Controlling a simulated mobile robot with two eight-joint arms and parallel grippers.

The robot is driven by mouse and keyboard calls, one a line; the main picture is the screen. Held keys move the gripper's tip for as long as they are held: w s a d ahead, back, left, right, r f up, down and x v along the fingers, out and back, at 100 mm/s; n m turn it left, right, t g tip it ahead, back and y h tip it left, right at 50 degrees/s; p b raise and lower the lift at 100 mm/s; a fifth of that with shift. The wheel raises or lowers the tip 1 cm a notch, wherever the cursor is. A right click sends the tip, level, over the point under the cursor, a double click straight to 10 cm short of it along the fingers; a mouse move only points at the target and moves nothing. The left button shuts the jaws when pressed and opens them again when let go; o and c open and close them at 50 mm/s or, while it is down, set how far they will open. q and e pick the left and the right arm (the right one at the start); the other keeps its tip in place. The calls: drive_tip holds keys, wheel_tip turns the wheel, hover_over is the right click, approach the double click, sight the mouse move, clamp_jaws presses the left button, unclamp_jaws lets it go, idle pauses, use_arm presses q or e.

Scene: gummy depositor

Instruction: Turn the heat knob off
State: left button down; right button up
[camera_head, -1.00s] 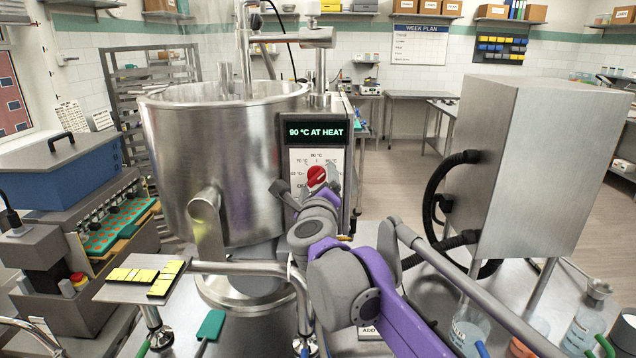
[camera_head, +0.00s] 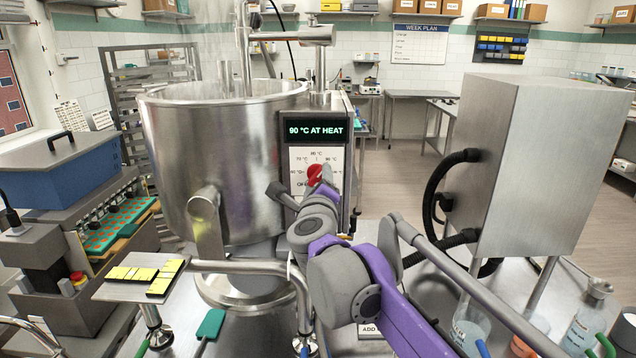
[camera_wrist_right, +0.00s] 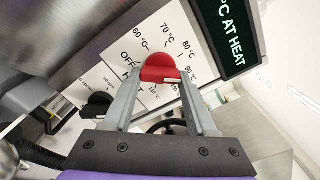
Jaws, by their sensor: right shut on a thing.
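The red heat knob (camera_head: 315,174) sits on a white dial plate (camera_head: 301,158) on the front of the kettle's control box. The plate has temperature marks and an OFF mark. In the right wrist view the knob (camera_wrist_right: 160,68) is between the two fingertips of my right gripper (camera_wrist_right: 160,76), which is shut on it. In the head view the right gripper (camera_head: 319,187) partly hides the knob and the lower dial. The green display (camera_head: 315,131) above reads "90 °C AT HEAT". My left gripper is not in view.
The large steel kettle (camera_head: 222,160) stands left of the control box. A steel cabinet (camera_head: 522,160) with black hoses stands at the right. A bent steel pipe (camera_head: 245,267) runs below the kettle.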

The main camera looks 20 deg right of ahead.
drive_tip(key=n+b, duration=0.2)
drive_tip(key=n, duration=0.7)
drive_tip(key=shift+r, duration=0.1)
drive_tip(key=n+b, duration=0.1)
drive_tip(key=n, duration=0.3)
drive_tip(key=shift+r+n, duration=0.15)
drive_tip(key=shift+n, duration=0.15)
drive_tip(key=n, duration=0.3)
drive_tip(key=shift+n+b, duration=0.3)
drive_tip(key=shift+b, duration=0.05)
drive_tip(key=n, duration=0.4)
drive_tip(key=shift+a+r+n+b, duration=0.1)
drive_tip(key=shift+a+n+b, duration=0.05)
drive_tip(key=shift+n+b, duration=0.2)
drive_tip(key=n, duration=0.4)
drive_tip(key=shift+a+b, duration=0.1)
drive_tip(key=shift+b, duration=0.25)
drive_tip(key=n, duration=0.4)
drive_tip(key=shift+w+a+n+b, duration=0.1)
drive_tip(key=shift+n+b, duration=0.2)
drive_tip(key=shift+n, duration=0.05)
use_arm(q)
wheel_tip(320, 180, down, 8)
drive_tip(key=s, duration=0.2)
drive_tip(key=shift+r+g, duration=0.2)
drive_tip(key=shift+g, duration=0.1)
use_arm(e)
drive_tip(key=shift+n, duration=1.9)
